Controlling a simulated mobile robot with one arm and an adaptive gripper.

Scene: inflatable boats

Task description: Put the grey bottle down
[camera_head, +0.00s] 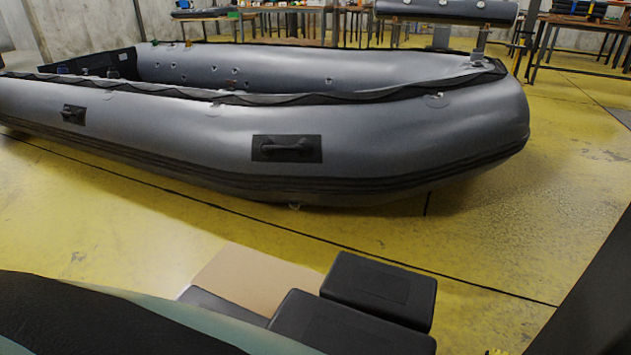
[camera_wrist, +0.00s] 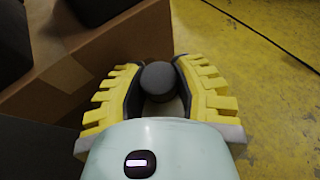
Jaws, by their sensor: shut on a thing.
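In the wrist view, my gripper (camera_wrist: 160,75) has yellow ribbed fingers with dark inner pads, closed around the grey bottle (camera_wrist: 159,77). Only the bottle's round dark grey top shows; a paler part lies below it between the fingers. The rest of the bottle is hidden by the gripper, so I cannot tell what is under it. The gripper is beside a cardboard box (camera_wrist: 100,65), to the right of its side wall. In the head view the bottle cannot be made out.
Black cases (camera_head: 380,285) lie on and around the cardboard box (camera_head: 255,278) in the head view. A large grey inflatable boat (camera_head: 220,130) lies behind. Yellow floor (camera_head: 490,250) is open to the right. Tables with several small objects stand at the back.

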